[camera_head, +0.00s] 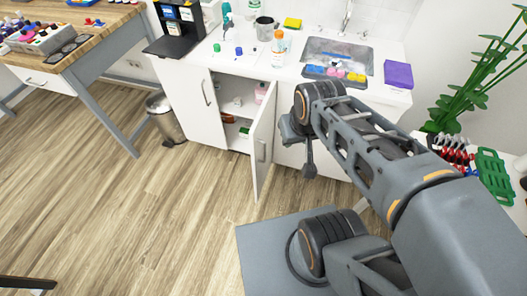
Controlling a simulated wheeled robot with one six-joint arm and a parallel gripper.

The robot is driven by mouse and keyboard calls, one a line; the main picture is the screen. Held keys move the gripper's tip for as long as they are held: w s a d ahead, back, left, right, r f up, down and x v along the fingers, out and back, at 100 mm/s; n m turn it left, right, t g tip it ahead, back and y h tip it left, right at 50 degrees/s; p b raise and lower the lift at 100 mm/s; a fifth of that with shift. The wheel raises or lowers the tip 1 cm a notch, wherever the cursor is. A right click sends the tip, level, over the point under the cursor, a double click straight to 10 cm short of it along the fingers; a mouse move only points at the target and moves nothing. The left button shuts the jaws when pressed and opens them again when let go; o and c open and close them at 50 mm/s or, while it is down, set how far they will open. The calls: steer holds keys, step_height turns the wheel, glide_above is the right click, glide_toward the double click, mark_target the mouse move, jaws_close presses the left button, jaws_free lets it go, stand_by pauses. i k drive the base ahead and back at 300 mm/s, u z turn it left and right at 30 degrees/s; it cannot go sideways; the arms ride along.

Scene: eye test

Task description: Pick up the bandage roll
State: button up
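I cannot make out a bandage roll for certain. Small pale items (238,102) sit on the shelf inside the open white cabinet, too small to identify. My gripper (309,168) hangs from the end of my arm in front of the cabinet, to the right of the open door in the picture. It is small and dark, and I cannot see whether its fingers are apart. I see nothing held in it.
The open cabinet door (262,140) sticks out toward me. A bin (163,117) stands left of the cabinet. A wooden table (100,30) is far left. The left floor is clear.

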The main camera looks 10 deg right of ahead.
mark_target(237, 100)
steer(key=u, duration=1.45)
steer(key=i, duration=2.7)
steer(key=z, duration=2.2)
